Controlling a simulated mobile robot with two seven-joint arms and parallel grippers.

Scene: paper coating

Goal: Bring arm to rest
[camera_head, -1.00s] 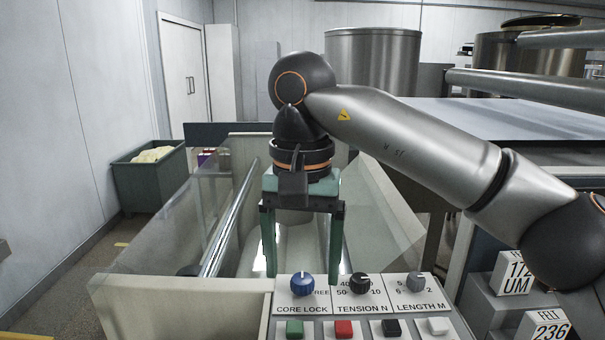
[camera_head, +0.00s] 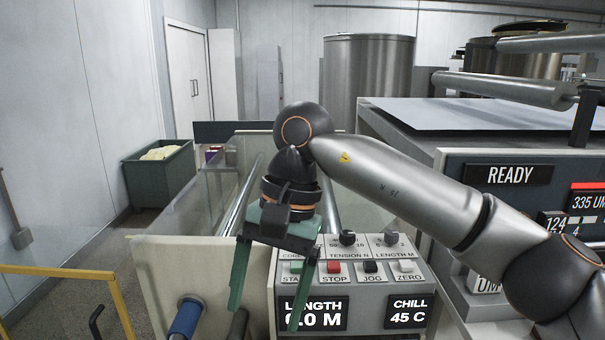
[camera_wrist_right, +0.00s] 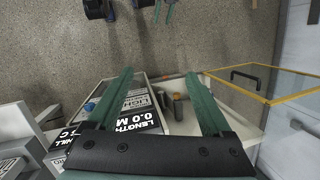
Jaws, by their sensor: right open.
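My right gripper (camera_head: 265,312) hangs in front of the control panel (camera_head: 352,290) in the head view, its two green fingers spread apart with nothing between them. It covers the left part of the panel, including part of the START button and the CORE LOCK label. In the right wrist view the same gripper (camera_wrist_right: 160,100) shows open and empty, with the panel (camera_wrist_right: 125,112) beyond its left finger. My right arm reaches in from the right. My left gripper is not in view.
A blue-ended roller (camera_head: 187,318) is at the machine's lower front. A yellow rail (camera_head: 75,273) stands at the lower left. A green-grey bin (camera_head: 158,182) stands by the left wall. A display reading READY (camera_head: 512,175) is at the right. Clear floor lies at the left.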

